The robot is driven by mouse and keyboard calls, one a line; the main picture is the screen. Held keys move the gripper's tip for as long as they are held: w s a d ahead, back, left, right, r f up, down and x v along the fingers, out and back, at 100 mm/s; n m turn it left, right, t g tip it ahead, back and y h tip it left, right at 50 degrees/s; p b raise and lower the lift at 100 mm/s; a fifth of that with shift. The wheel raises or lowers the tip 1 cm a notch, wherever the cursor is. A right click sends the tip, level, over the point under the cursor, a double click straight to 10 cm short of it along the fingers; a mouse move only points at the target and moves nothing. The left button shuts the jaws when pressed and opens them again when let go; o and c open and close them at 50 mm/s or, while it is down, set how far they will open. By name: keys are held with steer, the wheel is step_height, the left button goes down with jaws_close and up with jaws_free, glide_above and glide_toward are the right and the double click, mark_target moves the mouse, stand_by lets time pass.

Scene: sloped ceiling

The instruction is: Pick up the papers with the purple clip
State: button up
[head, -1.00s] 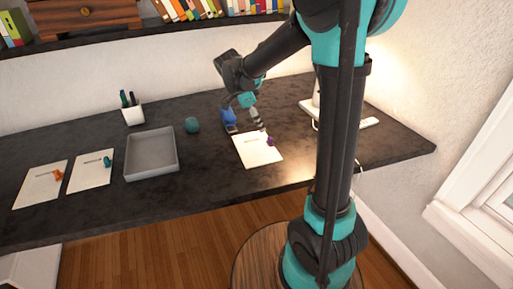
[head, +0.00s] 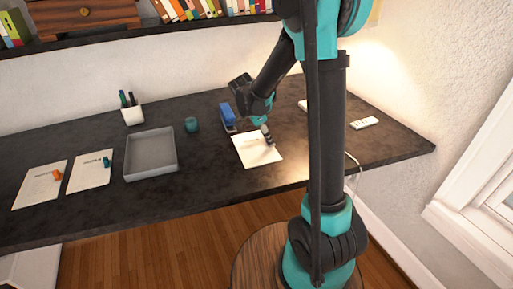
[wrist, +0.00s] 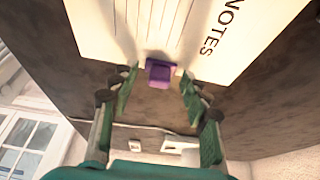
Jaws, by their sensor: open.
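The papers (head: 250,153) lie flat on the dark desk in the head view, near its front edge. They also fill the top of the wrist view (wrist: 120,30), with the word NOTES printed on them. The purple clip (wrist: 160,71) sits on the papers' edge in the wrist view, between my open fingers and not gripped. In the head view my gripper hides the clip. My gripper (head: 268,137) is over the right part of the papers, and it also shows in the wrist view (wrist: 158,88), with a green-padded finger on each side of the clip.
A blue stapler (head: 228,117) stands just left of and behind the papers. A teal cup (head: 191,124), a grey tray (head: 172,165), a pen holder (head: 132,116) and two clipped papers (head: 40,187) (head: 88,172) are further left. A white remote-like object (head: 365,123) lies right.

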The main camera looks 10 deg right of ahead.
steer(key=shift+c, duration=0.4)
jaws_close()
steer(key=shift+r, duration=0.15)
step_height(320, 180, up, 24)
stand_by(0.7)
